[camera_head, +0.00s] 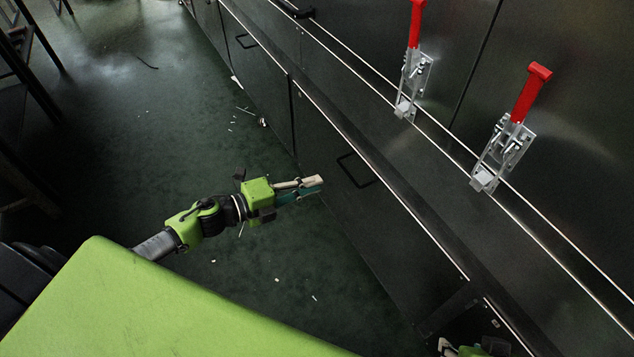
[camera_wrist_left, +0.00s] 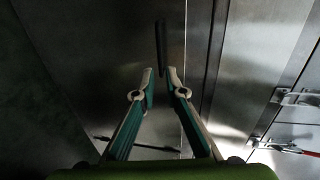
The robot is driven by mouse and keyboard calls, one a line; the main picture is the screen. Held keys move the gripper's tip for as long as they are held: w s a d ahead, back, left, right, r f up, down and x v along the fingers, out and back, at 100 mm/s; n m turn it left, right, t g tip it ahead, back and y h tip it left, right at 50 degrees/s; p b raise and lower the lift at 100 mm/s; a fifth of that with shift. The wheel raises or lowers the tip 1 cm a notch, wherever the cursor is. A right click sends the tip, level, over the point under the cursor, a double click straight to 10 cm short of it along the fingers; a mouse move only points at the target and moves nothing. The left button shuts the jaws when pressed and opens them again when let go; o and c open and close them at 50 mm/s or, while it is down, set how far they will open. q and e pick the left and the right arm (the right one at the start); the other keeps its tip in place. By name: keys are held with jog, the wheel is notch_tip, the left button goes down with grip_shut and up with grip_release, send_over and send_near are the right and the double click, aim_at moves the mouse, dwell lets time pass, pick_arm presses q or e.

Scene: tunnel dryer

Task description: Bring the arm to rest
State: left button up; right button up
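My left arm reaches in from the left over the floor in the head view. Its gripper (camera_head: 312,186) is in front of the dark machine panel, near a black bar handle (camera_head: 357,170). In the left wrist view its two fingers (camera_wrist_left: 160,78) stand apart with nothing between them. A dark upright handle (camera_wrist_left: 161,45) shows beyond the fingertips there. Whether the fingers touch the panel cannot be told. Only a small part of my right gripper (camera_head: 447,347) shows at the bottom edge of the head view, and its fingers are mostly cut off.
Two toggle clamps with red handles, one nearer (camera_head: 530,94) and one further (camera_head: 416,25), are fixed to the dark machine wall (camera_head: 440,190). The green floor (camera_head: 130,130) on the left is mostly clear, with small white scraps. Dark frames (camera_head: 28,60) stand at the far left.

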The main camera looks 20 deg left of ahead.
dwell(0.4)
